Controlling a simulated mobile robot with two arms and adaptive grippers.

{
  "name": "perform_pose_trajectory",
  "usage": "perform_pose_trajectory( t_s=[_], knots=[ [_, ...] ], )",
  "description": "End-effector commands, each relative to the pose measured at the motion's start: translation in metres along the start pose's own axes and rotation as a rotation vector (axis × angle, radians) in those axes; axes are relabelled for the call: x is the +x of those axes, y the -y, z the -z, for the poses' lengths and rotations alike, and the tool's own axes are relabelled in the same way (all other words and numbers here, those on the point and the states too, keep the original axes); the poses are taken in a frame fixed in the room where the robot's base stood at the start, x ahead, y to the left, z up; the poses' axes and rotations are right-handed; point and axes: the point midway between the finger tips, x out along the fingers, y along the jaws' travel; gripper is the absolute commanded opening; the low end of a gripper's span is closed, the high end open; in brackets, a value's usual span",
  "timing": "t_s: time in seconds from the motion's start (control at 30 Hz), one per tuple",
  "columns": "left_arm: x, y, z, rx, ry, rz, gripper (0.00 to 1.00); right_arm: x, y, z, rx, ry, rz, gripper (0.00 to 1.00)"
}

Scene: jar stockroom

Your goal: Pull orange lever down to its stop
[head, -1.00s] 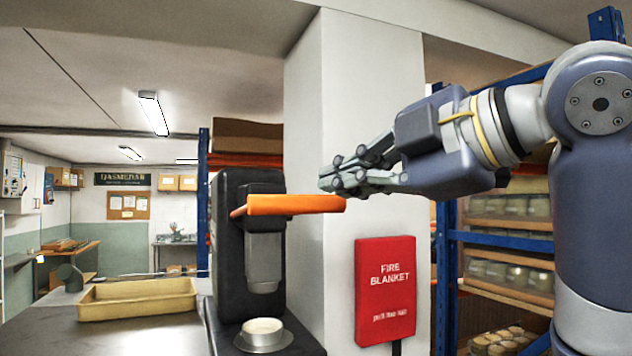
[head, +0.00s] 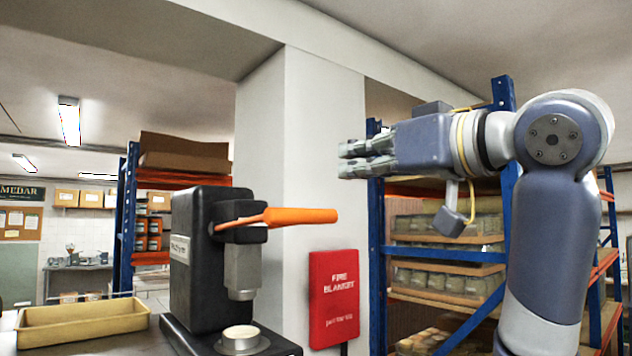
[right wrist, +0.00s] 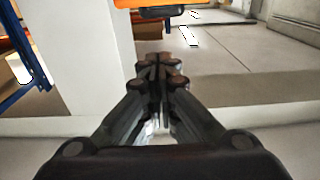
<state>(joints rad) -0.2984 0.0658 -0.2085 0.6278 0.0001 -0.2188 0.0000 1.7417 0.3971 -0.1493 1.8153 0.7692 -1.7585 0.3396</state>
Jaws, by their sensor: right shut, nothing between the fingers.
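The orange lever (head: 300,216) sticks out to the right, nearly level, from the upper part of a black press (head: 200,260). A grey metal cylinder (head: 242,268) hangs from the press head above a round pale-topped tin (head: 240,340) on the base. My right gripper (head: 342,160) is shut and empty, pointing left, above the lever's free end with a visible gap in the head view. Its closed fingers fill the middle of the right wrist view (right wrist: 160,72). An orange part, seemingly the lever, is cut off at that view's top edge. My left gripper is not seen.
A red fire blanket box (head: 334,298) hangs on the white pillar (head: 300,150) behind the press. A yellow tray (head: 80,322) lies on the counter to the left. Blue racks with jars (head: 440,280) stand behind my right arm. Space around the gripper looks clear.

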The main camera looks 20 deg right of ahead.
Motion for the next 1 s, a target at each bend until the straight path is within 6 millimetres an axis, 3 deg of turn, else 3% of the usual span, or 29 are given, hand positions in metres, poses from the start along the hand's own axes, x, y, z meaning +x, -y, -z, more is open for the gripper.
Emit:
perform_pose_trajectory(
  t_s=[0.03, 0.3, 0.6, 1.0],
  knots=[
    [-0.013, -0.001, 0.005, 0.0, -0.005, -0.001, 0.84, 0.013, 0.001, 0.005, 0.0, 0.005, 0.003, 0.0],
    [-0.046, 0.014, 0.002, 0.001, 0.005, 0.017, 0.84, 0.07, 0.001, 0.002, 0.0, 0.006, 0.002, 0.0],
    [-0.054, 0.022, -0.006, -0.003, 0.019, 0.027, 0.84, 0.074, 0.0, -0.032, -0.002, 0.002, 0.001, 0.0],
    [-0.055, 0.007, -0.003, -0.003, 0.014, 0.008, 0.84, 0.075, 0.001, -0.039, -0.002, 0.0, 0.002, 0.0]
  ],
)
